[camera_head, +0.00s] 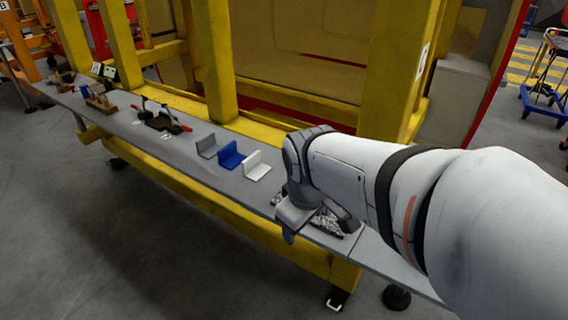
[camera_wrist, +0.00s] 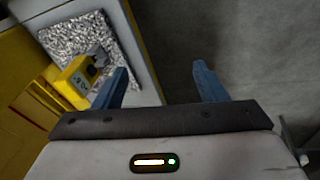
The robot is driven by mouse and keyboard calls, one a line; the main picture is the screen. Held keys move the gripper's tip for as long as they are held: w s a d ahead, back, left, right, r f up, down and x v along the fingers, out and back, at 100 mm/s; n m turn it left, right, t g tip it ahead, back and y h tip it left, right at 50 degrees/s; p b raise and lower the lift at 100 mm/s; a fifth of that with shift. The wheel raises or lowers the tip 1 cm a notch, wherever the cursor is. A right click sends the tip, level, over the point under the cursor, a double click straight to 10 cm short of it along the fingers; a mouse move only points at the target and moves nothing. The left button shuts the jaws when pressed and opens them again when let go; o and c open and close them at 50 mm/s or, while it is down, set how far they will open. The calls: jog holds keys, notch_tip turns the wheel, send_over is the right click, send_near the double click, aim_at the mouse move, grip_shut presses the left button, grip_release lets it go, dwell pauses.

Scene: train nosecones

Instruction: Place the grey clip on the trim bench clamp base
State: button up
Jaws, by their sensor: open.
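A grey L-shaped piece (camera_head: 207,146), which looks like the grey clip, stands on the long grey bench (camera_head: 185,160) in the head view, left of a blue and a white one. Farther left on the bench is a dark fixture with red handles (camera_head: 160,121); I cannot tell for sure that it is the clamp base. My gripper (camera_head: 315,222) is to the right of the L-shaped pieces, over the near end of the bench. In the wrist view my gripper (camera_wrist: 161,70) is open, with nothing between its fingers. The grey clip is not identifiable there.
A blue L-shaped piece (camera_head: 230,155) and a white one (camera_head: 257,165) stand close to the grey one. A speckled grey pad (camera_wrist: 88,38) and a yellow device (camera_wrist: 75,82) show left of the fingers. Yellow posts (camera_head: 205,60) rise behind the bench.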

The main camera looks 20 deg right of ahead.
jog(key=w+d+f+n+b, duration=0.1)
jog(key=w+d+f+n, duration=0.3)
jog(key=w+n, duration=0.1)
jog(key=w+d+f+n+h+b, duration=0.1)
jog(key=w+d+f+n, duration=0.3)
jog(key=n, duration=0.4)
jog(key=w+d+f+n+h+b, duration=0.1)
jog(key=w+d+f+n, duration=0.3)
jog(key=w+f+n, duration=0.1)
jog(key=shift+w+d+n, duration=0.15)
jog(key=shift+w+n, duration=0.65)
jog(key=shift+n, duration=0.1)
jog(key=shift+h, duration=0.3)
jog(key=c, duration=1.1)
jog(key=shift+r, duration=0.1)
jog(key=shift+c, duration=0.2)
notch_tip(320, 180, up, 10)
jog(key=p, duration=0.1)
